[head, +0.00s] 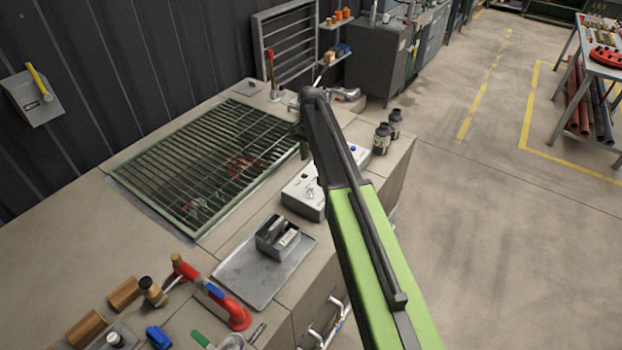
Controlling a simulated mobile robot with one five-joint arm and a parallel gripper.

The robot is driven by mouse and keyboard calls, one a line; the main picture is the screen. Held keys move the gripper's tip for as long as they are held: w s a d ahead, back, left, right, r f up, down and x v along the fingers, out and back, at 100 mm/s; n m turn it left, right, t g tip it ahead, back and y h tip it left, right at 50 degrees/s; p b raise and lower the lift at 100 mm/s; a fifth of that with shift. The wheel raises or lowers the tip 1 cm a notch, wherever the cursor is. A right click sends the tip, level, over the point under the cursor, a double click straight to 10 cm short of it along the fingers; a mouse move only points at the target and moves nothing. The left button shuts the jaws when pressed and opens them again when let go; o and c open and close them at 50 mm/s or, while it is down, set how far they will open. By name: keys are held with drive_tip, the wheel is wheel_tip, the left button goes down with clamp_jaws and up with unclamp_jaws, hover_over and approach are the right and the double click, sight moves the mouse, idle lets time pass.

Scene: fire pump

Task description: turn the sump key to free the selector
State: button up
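My arm reaches up the middle of the head view and bends down at its far end. My gripper (300,132) is at that end, near the grate's back right corner. It is small and partly hidden by my arm, so its fingers and anything between them cannot be made out. A pale control box (303,196) with a small dial or key-like mark stands on the bench, partly behind my arm. A red-handled lever (271,70) stands upright behind the grate. I cannot tell for certain which part is the sump key or the selector.
A green grate (160,165) covers a basin with red parts below. A metal tray (250,283) holds a grey block. Several tools, including a red curved handle (228,307), lie at the front. Dark bottles (382,138) stand right of my arm. Open floor lies right.

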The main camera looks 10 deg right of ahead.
sight(310, 189)
drive_tip(key=f+b, duration=0.5)
drive_tip(key=b, duration=0.1)
drive_tip(key=f+b, duration=0.6)
drive_tip(key=w+f+b, duration=0.1)
drive_tip(key=f+b, duration=0.4)
drive_tip(key=f, duration=0.1)
drive_tip(key=shift+f+b, duration=0.2)
drive_tip(key=shift+b, duration=0.2)
drive_tip(key=shift+r, duration=0.1)
drive_tip(key=shift+c, duration=0.5)
clamp_jaws()
